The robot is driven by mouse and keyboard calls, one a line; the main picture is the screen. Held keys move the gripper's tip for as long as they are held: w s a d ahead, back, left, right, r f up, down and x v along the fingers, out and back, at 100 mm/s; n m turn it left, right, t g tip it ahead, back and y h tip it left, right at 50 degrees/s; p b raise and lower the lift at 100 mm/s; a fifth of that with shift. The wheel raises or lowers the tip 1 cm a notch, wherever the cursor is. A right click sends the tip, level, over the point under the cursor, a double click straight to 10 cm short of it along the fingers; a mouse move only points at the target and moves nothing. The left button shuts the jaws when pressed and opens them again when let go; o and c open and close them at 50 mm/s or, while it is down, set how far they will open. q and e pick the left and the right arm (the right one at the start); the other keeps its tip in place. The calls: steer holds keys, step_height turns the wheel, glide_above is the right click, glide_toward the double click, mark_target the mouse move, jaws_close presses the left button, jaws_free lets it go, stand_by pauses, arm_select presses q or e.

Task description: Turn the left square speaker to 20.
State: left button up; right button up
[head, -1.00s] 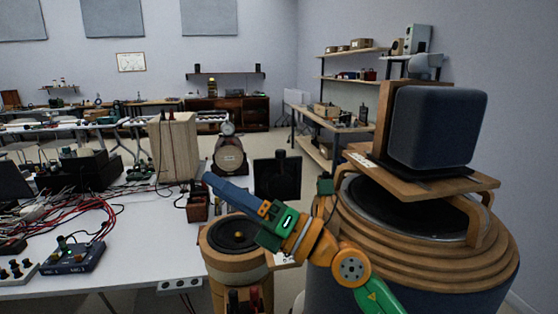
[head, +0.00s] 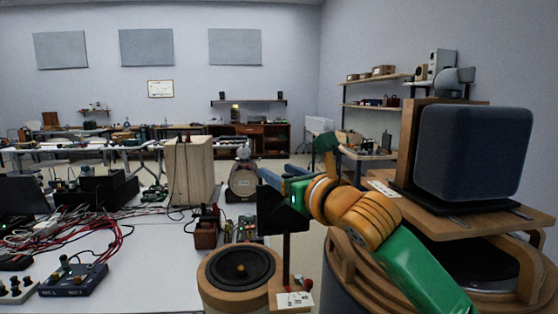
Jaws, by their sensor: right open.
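A dark blue-grey square speaker (head: 473,153) with rounded edges stands upright at the right, on a wooden shelf against a wooden back board. My left gripper is not in view.
A round wooden speaker (head: 240,269) with a dark cone stands low in front. A dark panel (head: 283,212) on a post stands close by my right gripper. A white table (head: 160,265) with cables and devices fills the left. A wooden box (head: 190,168) stands on it.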

steer(key=shift+w+a, duration=0.15)
steer(key=shift+w, duration=0.35)
steer(key=shift+w+f, duration=0.15)
steer(key=shift+w, duration=0.05)
steer(key=shift+s, duration=0.15)
jaws_close()
steer(key=n+g+y+p, duration=0.2)
steer(key=p, duration=0.1)
steer(key=n+g+y+p, duration=0.1)
steer(key=y, duration=0.1)
steer(key=shift+s+a+r, duration=0.2)
steer(key=shift+a+r, duration=0.05)
steer(key=shift+r, duration=0.05)
steer(key=shift+s+a+f+n+y+p, duration=0.1)
steer(key=shift+f+n+y+p, duration=0.05)
steer(key=shift+n+y+p, duration=0.4)
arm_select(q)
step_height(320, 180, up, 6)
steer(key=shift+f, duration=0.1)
arm_select(e)
steer(key=shift+g, duration=0.3)
steer(key=shift+f, duration=0.1)
jaws_free()
